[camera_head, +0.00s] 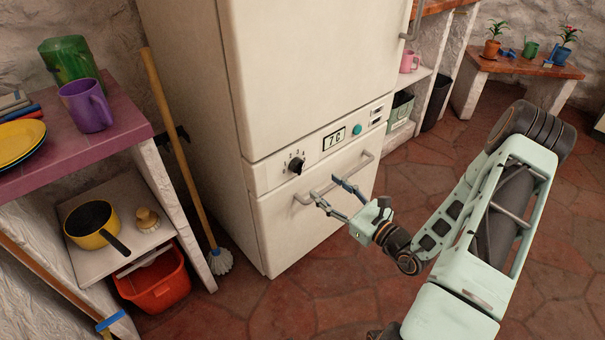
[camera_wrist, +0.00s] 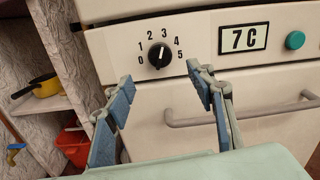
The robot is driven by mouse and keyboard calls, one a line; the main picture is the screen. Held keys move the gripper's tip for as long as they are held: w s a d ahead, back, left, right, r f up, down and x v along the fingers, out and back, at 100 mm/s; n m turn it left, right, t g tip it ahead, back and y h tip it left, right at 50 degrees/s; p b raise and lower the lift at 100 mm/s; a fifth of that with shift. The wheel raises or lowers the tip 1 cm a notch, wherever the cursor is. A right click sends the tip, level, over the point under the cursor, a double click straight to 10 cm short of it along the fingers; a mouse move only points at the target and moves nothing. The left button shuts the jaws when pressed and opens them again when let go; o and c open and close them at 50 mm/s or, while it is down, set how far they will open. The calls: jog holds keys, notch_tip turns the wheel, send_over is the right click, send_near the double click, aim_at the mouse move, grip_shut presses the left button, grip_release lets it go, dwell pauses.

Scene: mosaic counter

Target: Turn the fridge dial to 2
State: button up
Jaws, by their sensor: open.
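The fridge dial (camera_head: 296,165) is a round black knob on the control panel of the white fridge (camera_head: 322,83). In the wrist view the dial (camera_wrist: 159,55) has the numbers 0 to 5 printed around its left, upper and right sides. Its pale pointer mark aims up and slightly right, seemingly near 3. My gripper (camera_head: 328,191) is open and empty in front of the drawer, below and right of the dial. In the wrist view its two blue-padded fingers (camera_wrist: 160,90) are spread apart below the dial, not touching it.
A display reading 7C (camera_wrist: 244,39) and a teal button (camera_wrist: 295,40) sit right of the dial. A bar handle (camera_head: 335,180) juts out below the panel, close to my fingers. A broom (camera_head: 175,140) leans at the left, beside a shelf with a yellow pan (camera_head: 80,237).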

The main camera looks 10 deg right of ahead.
aim_at(301, 170)
jog(key=b+x, duration=0.2)
jog(key=x, duration=0.8)
jog(key=shift+w+a, duration=0.15)
jog(key=shift+w, duration=0.1)
jog(key=c, duration=1.2)
jog(key=shift+o, duration=0.2)
jog(key=n, duration=0.4)
jog(key=shift+a+f+b, duration=0.1)
jog(key=shift+b, duration=0.3)
jog(key=shift+s+n+b, duration=0.1)
jog(key=shift+n+b, duration=0.4)
jog(key=shift+n, duration=1.3)
